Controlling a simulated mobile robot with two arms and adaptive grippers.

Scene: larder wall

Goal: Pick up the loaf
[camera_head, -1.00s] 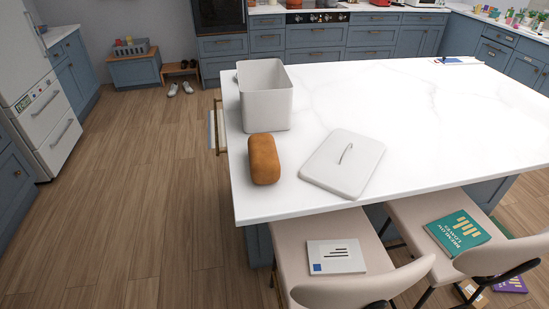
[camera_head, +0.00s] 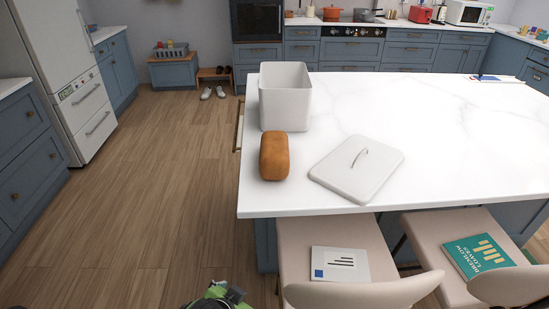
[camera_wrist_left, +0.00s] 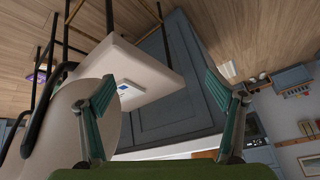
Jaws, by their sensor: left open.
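The loaf (camera_head: 274,156) is a brown, rounded block lying on the white island top near its left edge. It sits just in front of an open, pale grey bin (camera_head: 285,104). The bin's flat lid (camera_head: 357,167), with a wire handle, lies to the right of the loaf. My left gripper (camera_wrist_left: 158,80) shows in the left wrist view, its two teal fingers spread apart with nothing between them. A green and black part of my own arm shows at the bottom edge of the head view, well below the loaf. My right gripper is not seen.
Two beige chairs stand at the island's front, one holding a white booklet (camera_head: 340,264), the other a teal book (camera_head: 477,257). The floor (camera_head: 160,200) left of the island is clear. A fridge (camera_head: 62,75) and blue cabinets line the left side.

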